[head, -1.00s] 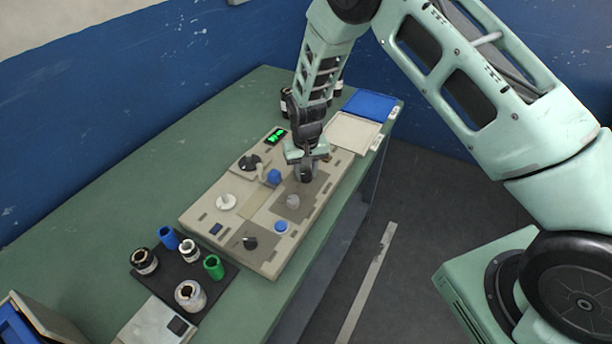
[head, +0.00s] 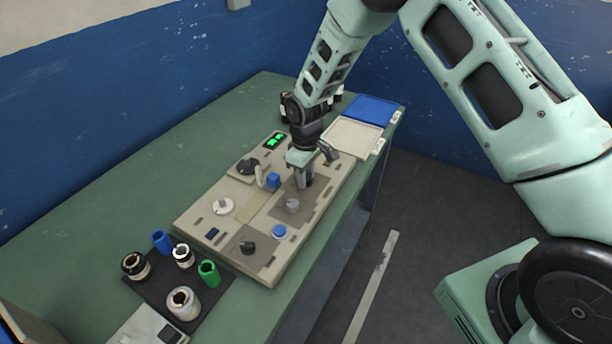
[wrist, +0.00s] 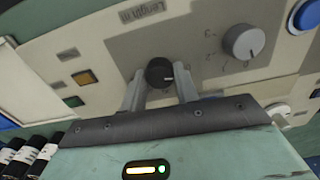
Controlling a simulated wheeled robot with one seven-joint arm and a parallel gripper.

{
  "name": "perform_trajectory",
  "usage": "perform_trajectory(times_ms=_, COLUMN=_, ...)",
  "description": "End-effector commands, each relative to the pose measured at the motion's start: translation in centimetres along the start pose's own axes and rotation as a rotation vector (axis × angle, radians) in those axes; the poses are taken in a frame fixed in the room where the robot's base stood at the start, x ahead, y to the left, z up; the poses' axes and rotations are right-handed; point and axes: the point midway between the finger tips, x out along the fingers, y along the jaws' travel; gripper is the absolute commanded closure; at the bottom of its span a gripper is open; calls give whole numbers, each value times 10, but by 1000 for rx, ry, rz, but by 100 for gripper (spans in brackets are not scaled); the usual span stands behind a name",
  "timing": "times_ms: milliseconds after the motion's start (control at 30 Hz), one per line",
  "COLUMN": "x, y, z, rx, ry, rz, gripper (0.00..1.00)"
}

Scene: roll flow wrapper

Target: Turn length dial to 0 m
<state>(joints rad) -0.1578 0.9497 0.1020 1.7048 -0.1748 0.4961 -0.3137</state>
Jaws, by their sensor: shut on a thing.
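The length dial is a small black knob (wrist: 159,72) on a dark grey panel marked "Length m" in the wrist view. A short pale pointer line on it points toward the picture's right. My gripper (wrist: 158,76) is shut on this knob, one finger on each side. In the head view my gripper (head: 305,183) reaches down onto the dark grey panel and hides the knob. A larger grey dial (wrist: 243,41) with printed numbers beside it is on the same panel; it also shows in the head view (head: 292,205).
The beige console (head: 232,240) also carries a green-lit display (head: 275,141), a blue button (head: 279,231), a white knob (head: 223,206) and another black knob (head: 248,247). Cups and rolls stand on a black mat (head: 150,287). A blue tray (head: 370,108) lies behind.

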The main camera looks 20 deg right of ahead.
Motion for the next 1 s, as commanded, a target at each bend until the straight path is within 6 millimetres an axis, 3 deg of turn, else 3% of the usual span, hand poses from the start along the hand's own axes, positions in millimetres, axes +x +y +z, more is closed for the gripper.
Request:
perform_trajectory(times_ms=633, x=-1, y=1, z=0, rx=-52, ry=2, rz=1, gripper=93)
perform_trajectory(times_ms=667, x=-1, y=1, z=-1, rx=-52, ry=2, rz=1, gripper=64)
perform_trajectory(times_ms=700, x=-1, y=1, z=0, rx=-52, ry=2, rz=1, gripper=53)
perform_trajectory(times_ms=733, x=-1, y=1, z=0, rx=-52, ry=1, rz=1, gripper=48)
perform_trajectory(times_ms=1000, x=-1, y=0, z=0, rx=-51, ry=1, rz=1, gripper=48)
